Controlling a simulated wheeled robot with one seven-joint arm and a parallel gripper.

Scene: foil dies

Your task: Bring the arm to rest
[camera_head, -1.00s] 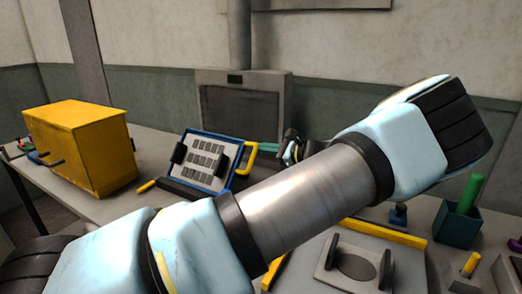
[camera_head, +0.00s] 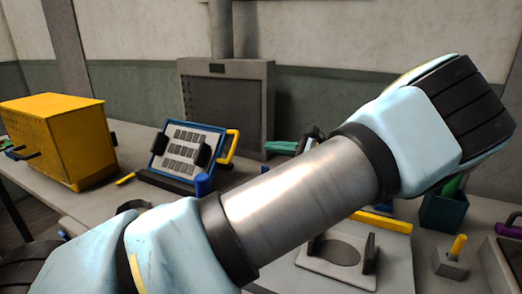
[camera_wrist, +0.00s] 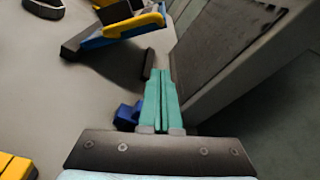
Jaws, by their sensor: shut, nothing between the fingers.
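My gripper (camera_wrist: 163,98) shows in the wrist view with its two teal fingers closed together and nothing between them. In the head view its teal fingers (camera_head: 281,147) show past my forearm, in front of the grey cabinet; the rest of it is largely hidden by the arm. My arm stretches across the head view from lower left to upper right, raised above the bench. In the wrist view the fingers point along the bench, beside the grey cabinet (camera_wrist: 225,55), and I cannot tell whether they touch anything.
A yellow box (camera_head: 60,140) stands at the left of the bench. A blue-framed rack (camera_head: 158,143) with a yellow handle is beside the grey cabinet (camera_head: 262,110). A plate with a round recess (camera_head: 312,262) and a dark teal holder (camera_head: 445,216) are at right. Bare bench (camera_head: 105,205) shows at left.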

